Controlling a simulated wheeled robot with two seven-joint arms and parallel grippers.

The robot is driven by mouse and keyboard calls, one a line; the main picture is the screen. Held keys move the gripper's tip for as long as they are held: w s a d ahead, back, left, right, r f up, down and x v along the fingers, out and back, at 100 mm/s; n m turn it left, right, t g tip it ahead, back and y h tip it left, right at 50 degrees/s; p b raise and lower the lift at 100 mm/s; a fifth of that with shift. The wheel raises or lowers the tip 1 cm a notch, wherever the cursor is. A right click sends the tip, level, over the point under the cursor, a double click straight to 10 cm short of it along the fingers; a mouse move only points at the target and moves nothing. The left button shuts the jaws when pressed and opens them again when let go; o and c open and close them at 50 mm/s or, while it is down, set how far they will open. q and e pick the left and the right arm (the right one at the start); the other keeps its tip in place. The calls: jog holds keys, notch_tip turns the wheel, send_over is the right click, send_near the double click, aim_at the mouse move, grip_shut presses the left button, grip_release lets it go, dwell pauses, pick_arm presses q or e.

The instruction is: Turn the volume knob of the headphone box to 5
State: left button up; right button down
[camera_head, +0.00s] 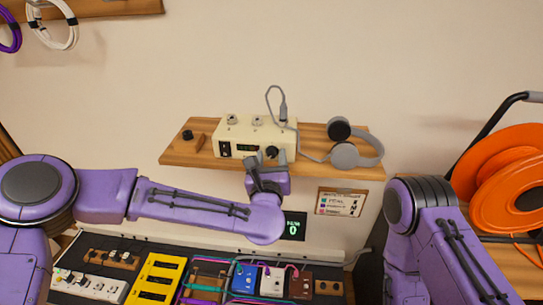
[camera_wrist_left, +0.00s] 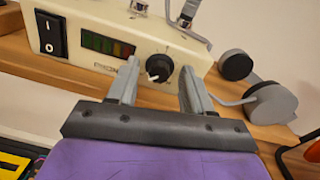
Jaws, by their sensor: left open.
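The headphone box (camera_head: 231,133) is a cream box on a wooden wall shelf. It also shows in the left wrist view (camera_wrist_left: 75,30), with a rocker switch, a level display and a black volume knob (camera_wrist_left: 159,67) with a white pointer. The pointer aims to the lower left; no scale numbers can be read. My left gripper (camera_head: 268,166) is in front of the knob. In the left wrist view its two fingers (camera_wrist_left: 160,78) are open, one on each side of the knob; I cannot tell whether they touch it. No right gripper fingers show in the head view.
Grey headphones (camera_head: 345,154) lie on the shelf (camera_head: 185,152) right of the box, joined by a cable plugged in on top. A small screen (camera_head: 292,225) below reads 0. A pedal board with several pedals (camera_head: 152,280) lies below. An orange reel (camera_head: 508,170) stands at right.

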pick_arm(q)
grip_shut()
